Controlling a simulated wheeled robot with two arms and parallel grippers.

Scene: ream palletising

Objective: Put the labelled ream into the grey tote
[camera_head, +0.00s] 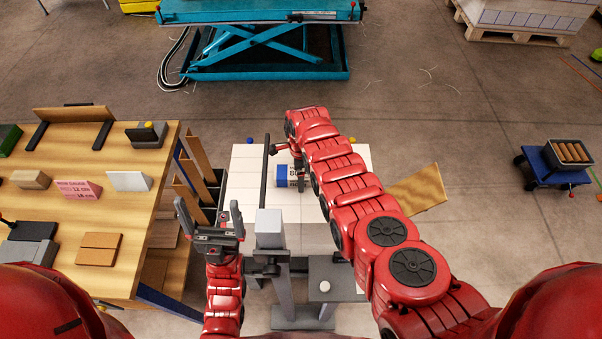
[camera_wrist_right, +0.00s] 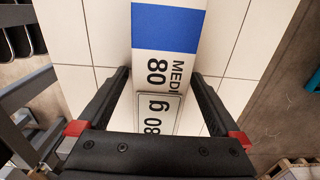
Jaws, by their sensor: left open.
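The labelled ream (camera_head: 282,176), white with a blue band, is on the white tiled-looking surface in the middle of the head view. In the right wrist view the ream (camera_wrist_right: 166,45) shows black lettering and an "80". My right gripper (camera_head: 291,172) is at the ream. Its fingers (camera_wrist_right: 161,74) lie along the ream's two sides; I cannot tell whether they press on it. My left gripper (camera_head: 209,210) is open and empty, pointing up left of the grey post. A grey tote (camera_head: 570,165) holding brown pieces sits on a blue cart at the right.
A wooden workbench (camera_head: 150,210) with blocks and a pink sign stands at the left. A grey post (camera_head: 269,228) stands in front of the white surface. A teal lift table (camera_head: 265,12) is at the back.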

